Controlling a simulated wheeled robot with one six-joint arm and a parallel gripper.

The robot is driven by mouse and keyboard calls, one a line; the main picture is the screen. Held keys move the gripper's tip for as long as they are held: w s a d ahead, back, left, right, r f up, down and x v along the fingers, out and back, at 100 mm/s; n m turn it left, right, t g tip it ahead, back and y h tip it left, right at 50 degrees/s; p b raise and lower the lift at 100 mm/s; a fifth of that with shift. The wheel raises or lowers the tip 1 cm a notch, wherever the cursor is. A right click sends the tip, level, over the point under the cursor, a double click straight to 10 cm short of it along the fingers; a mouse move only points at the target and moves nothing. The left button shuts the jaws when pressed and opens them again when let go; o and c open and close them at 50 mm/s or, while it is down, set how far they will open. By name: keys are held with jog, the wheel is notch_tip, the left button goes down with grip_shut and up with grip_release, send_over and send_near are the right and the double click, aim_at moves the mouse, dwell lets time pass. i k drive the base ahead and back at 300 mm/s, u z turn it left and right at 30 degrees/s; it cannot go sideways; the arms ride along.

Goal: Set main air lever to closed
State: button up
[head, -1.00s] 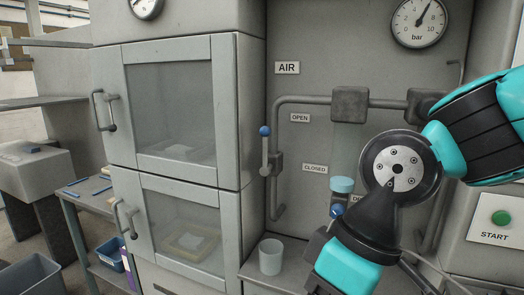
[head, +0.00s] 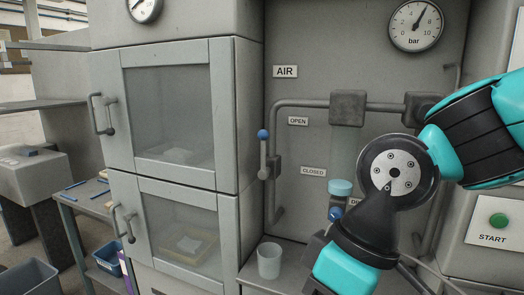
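The main air lever (head: 263,156) is a short grey handle with a blue ball knob on top. It stands upright on the pipe at the left of the air panel (head: 400,75), with the knob a little below the height of the OPEN label (head: 298,121). The CLOSED label (head: 313,172) is lower down on the panel. An AIR sign (head: 285,71) is above. My arm is at the right, in front of the panel and apart from the lever. My gripper's fingers cannot be made out in the head view.
A white cup (head: 269,261) stands on the ledge below the lever. A second blue knob (head: 335,213) is near my arm, under a blue-capped cylinder (head: 340,187). A cabinet (head: 112,150) with two glazed doors is left of the lever. A green START button (head: 499,220) is at the right.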

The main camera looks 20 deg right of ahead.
aim_at(263, 135)
jog(key=u, duration=0.75)
jog(key=i, duration=0.35)
jog(key=z, duration=1.4)
